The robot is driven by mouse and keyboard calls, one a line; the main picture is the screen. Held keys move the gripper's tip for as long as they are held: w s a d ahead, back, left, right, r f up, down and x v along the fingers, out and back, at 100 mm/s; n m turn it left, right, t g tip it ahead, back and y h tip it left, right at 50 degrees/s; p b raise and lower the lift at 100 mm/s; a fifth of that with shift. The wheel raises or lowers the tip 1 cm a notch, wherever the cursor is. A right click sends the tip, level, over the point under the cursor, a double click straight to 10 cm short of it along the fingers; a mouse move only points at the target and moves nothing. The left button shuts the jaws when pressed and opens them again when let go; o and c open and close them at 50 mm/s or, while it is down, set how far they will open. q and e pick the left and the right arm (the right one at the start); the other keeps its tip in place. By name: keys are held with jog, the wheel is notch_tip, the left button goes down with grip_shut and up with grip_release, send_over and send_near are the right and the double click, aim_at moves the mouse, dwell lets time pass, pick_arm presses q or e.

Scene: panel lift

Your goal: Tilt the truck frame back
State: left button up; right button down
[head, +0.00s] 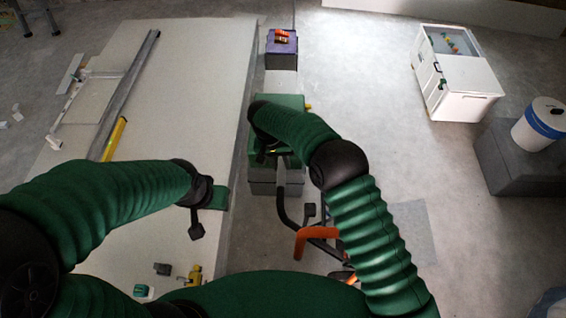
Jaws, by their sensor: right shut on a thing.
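The truck frame (316,236), with black bent tubes and orange parts, stands on the floor below and between my arms. One black tube rises from it toward my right gripper. My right gripper (273,157) is shut on the upper end of this black tube, in front of a green and grey box; the contact is partly hidden by my arm. My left gripper (197,229) hangs over the large pale board at left, apart from the frame; its finger opening is unclear. The frame's lower part is partly hidden by my body and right arm.
The pale board (190,75) carries a long metal rail (130,92) and a yellow level (114,138). A green and grey box (277,185) and a purple box (282,50) stand beside it. A white cabinet (460,90) and grey block (510,160) stand right.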

jog(key=shift+s+a+f, duration=0.1)
jog(key=shift+s+f, duration=0.2)
jog(key=shift+f, duration=0.1)
jog(key=c, duration=1.6)
grip_release()
jog(key=shift+o, duration=1.3)
jog(key=shift+w, duration=0.1)
jog(key=shift+o, duration=1)
jog(key=shift+w+a+f, duration=0.1)
jog(key=shift+w, duration=0.15)
jog(key=shift+r, duration=0.4)
jog(key=a+r, duration=0.1)
jog(key=r, duration=0.7)
jog(key=a+r, duration=0.2)
jog(key=r, duration=0.5)
jog(key=shift+a+r, duration=0.25)
jog(key=shift+r, duration=0.15)
